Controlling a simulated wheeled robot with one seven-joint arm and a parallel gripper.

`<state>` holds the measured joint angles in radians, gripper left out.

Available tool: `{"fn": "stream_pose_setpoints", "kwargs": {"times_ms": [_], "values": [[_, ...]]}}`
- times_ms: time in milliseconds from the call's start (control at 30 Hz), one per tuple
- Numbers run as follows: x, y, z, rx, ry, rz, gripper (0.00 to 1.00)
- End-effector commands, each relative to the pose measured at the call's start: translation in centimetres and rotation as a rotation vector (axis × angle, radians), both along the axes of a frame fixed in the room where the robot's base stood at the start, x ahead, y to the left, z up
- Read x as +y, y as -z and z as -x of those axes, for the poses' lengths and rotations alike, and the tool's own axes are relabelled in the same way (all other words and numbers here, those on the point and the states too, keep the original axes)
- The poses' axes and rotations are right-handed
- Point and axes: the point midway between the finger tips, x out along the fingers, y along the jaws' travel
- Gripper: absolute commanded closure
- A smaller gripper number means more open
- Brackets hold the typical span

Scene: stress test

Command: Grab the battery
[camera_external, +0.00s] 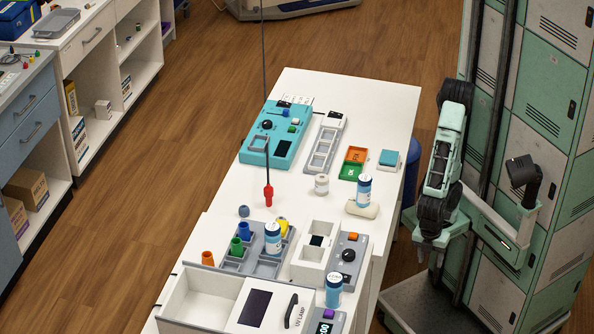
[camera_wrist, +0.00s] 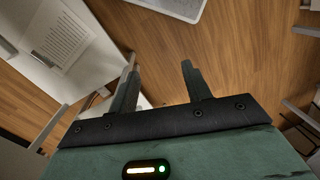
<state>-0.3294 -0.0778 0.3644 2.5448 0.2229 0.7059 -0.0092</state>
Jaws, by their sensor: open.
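My gripper (camera_wrist: 159,66) shows in the wrist view with its two fingers apart and nothing between them; wooden floor lies beyond. I cannot tell for sure which thing is the battery. Blue-and-white upright cylinders stand on the table: one near the right edge (camera_external: 364,190), one on the grey compartment tray (camera_external: 272,237), one at the front (camera_external: 333,291). A short white cylinder (camera_external: 322,184) stands near the middle.
A teal device (camera_external: 255,145), a grey slotted tray (camera_external: 323,150), an orange-and-green box (camera_external: 351,165) and a grey control box (camera_external: 345,262) crowd the table. A red-tipped hanging cable (camera_external: 268,192) reaches down over it. The table's far end is bare.

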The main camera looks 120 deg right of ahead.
Motion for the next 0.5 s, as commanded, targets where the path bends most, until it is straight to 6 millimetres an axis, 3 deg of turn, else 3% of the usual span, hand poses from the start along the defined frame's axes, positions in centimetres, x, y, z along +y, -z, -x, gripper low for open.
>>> {"fn": "stream_pose_setpoints", "kwargs": {"times_ms": [33, 267, 367, 500], "values": [[-0.3, -2.7, -0.3, 0.057, 0.083, -0.012, 0.51], [-0.3, -10.7, -2.2, 0.369, 0.521, -0.156, 0.51], [-0.1, -14.0, -4.1, 0.485, 0.707, -0.249, 0.51], [-0.7, -18.3, -8.1, 0.614, 0.975, -0.401, 0.51]]}}
